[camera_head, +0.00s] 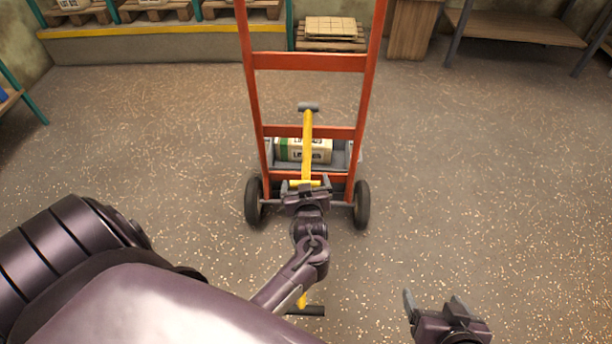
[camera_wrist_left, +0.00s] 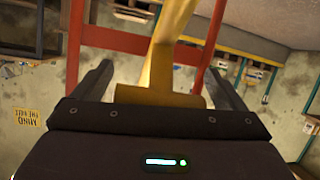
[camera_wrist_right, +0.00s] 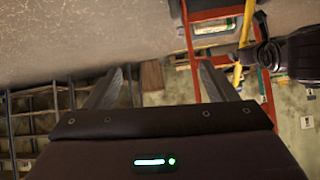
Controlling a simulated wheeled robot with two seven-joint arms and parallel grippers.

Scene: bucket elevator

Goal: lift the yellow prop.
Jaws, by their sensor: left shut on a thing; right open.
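The yellow prop (camera_head: 307,150) is a pole with a grey cap at its top end and a dark foot low in the head view. It stands in front of a red hand truck (camera_head: 305,62). My left gripper (camera_head: 306,184) is shut on the prop at a short yellow crossbar. In the left wrist view the prop (camera_wrist_left: 168,55) rises from the crossbar between the fingers. My right gripper (camera_head: 435,302) is open and empty, to the right of the prop and apart from it. The prop also shows in the right wrist view (camera_wrist_right: 246,25).
The hand truck has two black wheels and carries a white and green labelled box (camera_head: 318,150), partly hidden by the prop. A pallet with a tan stack (camera_head: 331,27) and shelves (camera_head: 515,27) stand along the back. The floor on both sides is clear.

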